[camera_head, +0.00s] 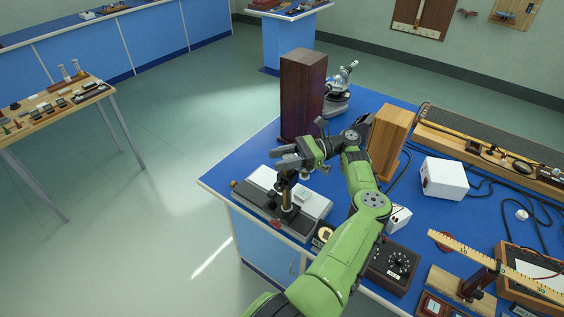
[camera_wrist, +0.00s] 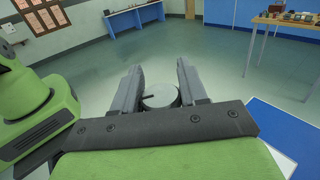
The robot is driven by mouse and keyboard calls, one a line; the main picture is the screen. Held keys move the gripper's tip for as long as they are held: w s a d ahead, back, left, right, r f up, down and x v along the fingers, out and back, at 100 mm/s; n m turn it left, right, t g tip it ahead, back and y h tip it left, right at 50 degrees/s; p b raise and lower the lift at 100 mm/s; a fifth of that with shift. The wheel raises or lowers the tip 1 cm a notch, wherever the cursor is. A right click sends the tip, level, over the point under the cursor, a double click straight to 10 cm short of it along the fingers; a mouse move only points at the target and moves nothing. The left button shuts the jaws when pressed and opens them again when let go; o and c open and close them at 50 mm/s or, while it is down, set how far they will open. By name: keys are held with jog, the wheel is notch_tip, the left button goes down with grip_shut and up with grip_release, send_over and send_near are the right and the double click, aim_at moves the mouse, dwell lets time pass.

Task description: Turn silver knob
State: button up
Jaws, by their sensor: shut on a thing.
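The silver knob (camera_wrist: 160,97) is a round grey disc with a dark line across its face. In the wrist view it sits between the two fingers of my gripper (camera_wrist: 158,76), which is shut on it. In the head view my gripper (camera_head: 284,157) is over a bench instrument (camera_head: 262,204) with a pale flat base and a dark and brass upright column (camera_head: 287,194). The knob is hidden there by the gripper.
A tall dark wooden box (camera_head: 301,96) and a microscope (camera_head: 338,95) stand behind my gripper. A light wooden block (camera_head: 388,140) is close to my arm. A white box (camera_head: 444,178) and a dark dial box (camera_head: 393,266) are to the right. Open floor lies left.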

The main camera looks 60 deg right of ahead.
jog(key=shift+a+f+n+g+y+b, duration=0.1)
jog(key=shift+n+g+y+b, duration=0.3)
jog(key=shift+n+g+y, duration=0.4)
jog(key=shift+s+g, duration=0.1)
jog(key=shift+g, duration=0.2)
jog(key=o, duration=1)
jog(key=shift+c, duration=0.2)
